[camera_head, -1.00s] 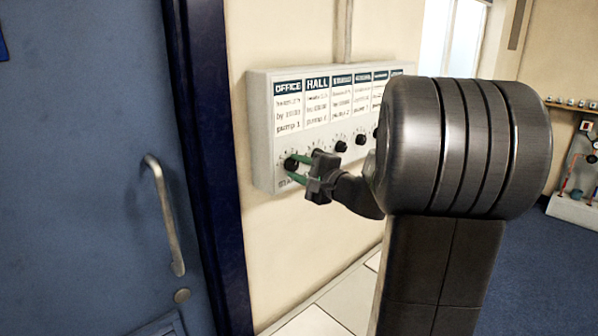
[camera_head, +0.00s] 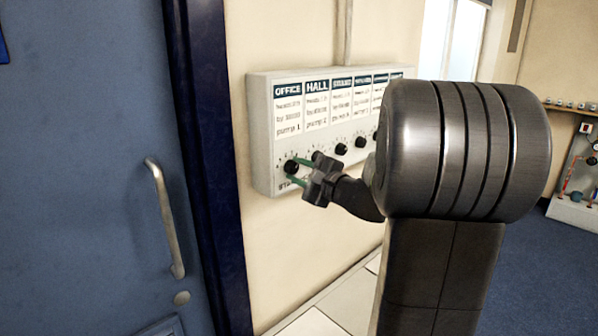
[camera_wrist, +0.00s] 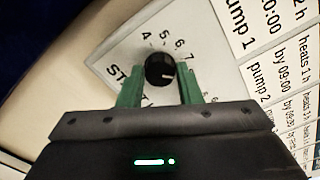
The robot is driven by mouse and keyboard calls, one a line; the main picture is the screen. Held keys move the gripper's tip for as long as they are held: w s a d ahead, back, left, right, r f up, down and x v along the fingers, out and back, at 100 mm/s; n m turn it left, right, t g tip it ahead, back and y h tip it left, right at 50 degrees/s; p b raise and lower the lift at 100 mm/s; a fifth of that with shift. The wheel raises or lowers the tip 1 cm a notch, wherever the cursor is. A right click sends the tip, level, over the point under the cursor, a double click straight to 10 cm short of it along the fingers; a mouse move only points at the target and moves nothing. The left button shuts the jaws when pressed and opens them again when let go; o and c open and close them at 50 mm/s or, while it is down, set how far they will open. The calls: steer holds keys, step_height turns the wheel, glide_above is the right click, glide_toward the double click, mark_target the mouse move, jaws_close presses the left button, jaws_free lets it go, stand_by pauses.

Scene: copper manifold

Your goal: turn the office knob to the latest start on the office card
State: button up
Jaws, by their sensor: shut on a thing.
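The office knob (camera_head: 291,167) is a round black knob low on the white panel, below the office card (camera_head: 288,116). In the wrist view the knob (camera_wrist: 160,70) has a white pointer line aimed right, a little below the 7; the numerals 4 to 7 show around it. My gripper (camera_wrist: 160,90) has its green fingers on either side of the knob, shut on it; it also shows in the head view (camera_head: 297,171). The card (camera_wrist: 238,38) is cut off in the wrist view, where "2 h", "0:00" and "pump 1" can be read.
More cards and knobs, such as the hall card (camera_head: 317,104) and a neighbouring knob (camera_head: 341,149), run right along the panel (camera_head: 262,135). My arm hides the panel's right part. A blue door (camera_head: 95,120) with a metal handle (camera_head: 166,215) stands at left.

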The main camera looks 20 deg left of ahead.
steer(key=o, duration=1)
steer(key=shift+c, duration=0.2)
steer(key=b+v, duration=0.2)
steer(key=v, duration=1.2)
steer(key=shift+a, duration=0.2)
steer(key=p+x, duration=0.2)
steer(key=x, duration=1.1)
steer(key=shift+w+a, duration=0.2)
steer(key=shift+a, duration=0.05)
